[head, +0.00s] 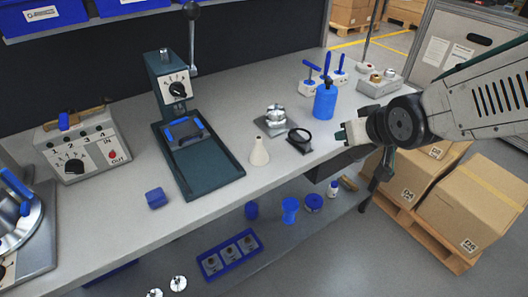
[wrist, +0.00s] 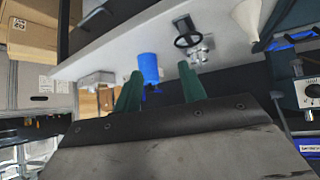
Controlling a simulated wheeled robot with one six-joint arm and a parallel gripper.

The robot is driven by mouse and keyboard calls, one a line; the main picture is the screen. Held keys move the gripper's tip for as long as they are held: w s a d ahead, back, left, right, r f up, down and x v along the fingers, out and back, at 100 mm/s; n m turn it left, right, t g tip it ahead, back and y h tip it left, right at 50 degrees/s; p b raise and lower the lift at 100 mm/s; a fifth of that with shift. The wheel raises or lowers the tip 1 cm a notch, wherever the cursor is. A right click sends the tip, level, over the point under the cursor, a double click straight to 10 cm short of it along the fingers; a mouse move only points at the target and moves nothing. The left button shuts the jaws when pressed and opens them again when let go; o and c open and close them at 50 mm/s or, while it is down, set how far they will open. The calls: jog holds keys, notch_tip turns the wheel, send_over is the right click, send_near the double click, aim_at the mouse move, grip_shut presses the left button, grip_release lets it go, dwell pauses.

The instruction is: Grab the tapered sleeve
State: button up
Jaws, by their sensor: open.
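The tapered sleeve (head: 259,152) is a cream cone standing upright, narrow end up, near the front edge of the workbench in the head view. In the wrist view the sleeve (wrist: 247,18) shows at the top right, cut by the frame edge. My gripper (head: 345,134) is at the right end of the bench, well to the right of the sleeve and apart from it. In the wrist view its two green fingers (wrist: 160,88) are spread with nothing between them; a blue bottle shows beyond them.
A black ring stand (head: 299,140) and a metal part on a plate (head: 275,121) stand right of the sleeve. A blue bottle (head: 325,101) stands near my gripper. A dark green press (head: 196,165) is to the left. Bare bench lies in front of the sleeve.

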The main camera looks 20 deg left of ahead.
jog(key=a+f+n+y, duration=0.2)
jog(key=a+f+y, duration=0.15)
jog(key=a, duration=0.75)
jog(key=n+y, duration=0.2)
jog(key=y, duration=0.1)
send_near(260, 141)
jog(key=shift+t, duration=0.3)
jog(key=x, duration=0.5)
jog(key=shift+a, duration=0.2)
jog(key=x, duration=0.6)
jog(key=shift+f, duration=0.35)
jog(key=shift+w+a+f, duration=0.15)
jog(key=shift+w+a, duration=0.25)
jog(key=shift+a, duration=0.05)
grip_shut()
